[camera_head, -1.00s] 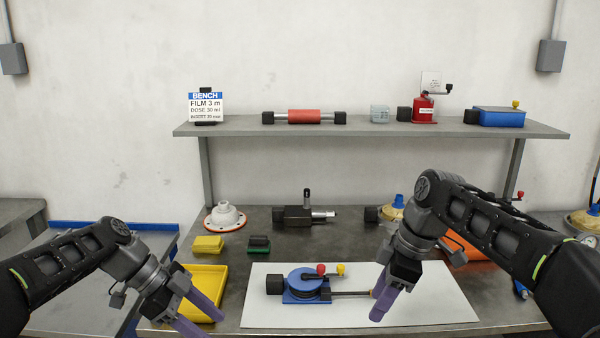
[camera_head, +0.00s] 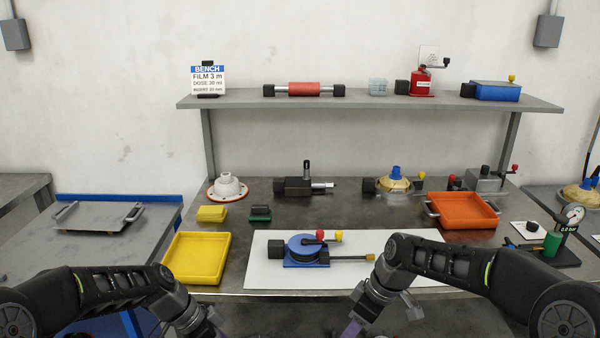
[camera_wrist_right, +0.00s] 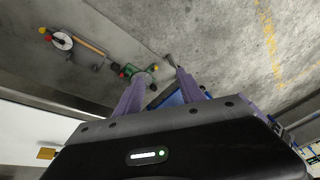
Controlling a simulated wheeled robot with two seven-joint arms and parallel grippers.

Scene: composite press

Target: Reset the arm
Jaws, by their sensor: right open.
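My right arm comes in from the lower right in the head view, and its gripper (camera_head: 352,329) hangs at the bottom edge, in front of the bench. In the right wrist view its two purple fingers (camera_wrist_right: 163,82) stand apart with nothing between them. My left arm comes in from the lower left, with its gripper (camera_head: 203,327) low at the bottom edge. Its fingers are cut off by the frame. Both grippers are clear of the blue device (camera_head: 307,251) on the white mat (camera_head: 400,279).
A yellow tray (camera_head: 197,281) and an orange tray (camera_head: 463,223) stand on the bench. A gauge stand (camera_head: 566,230) is at the right. A shelf (camera_head: 370,101) with several items runs behind. A grey plate with handles (camera_head: 98,216) lies on the left table.

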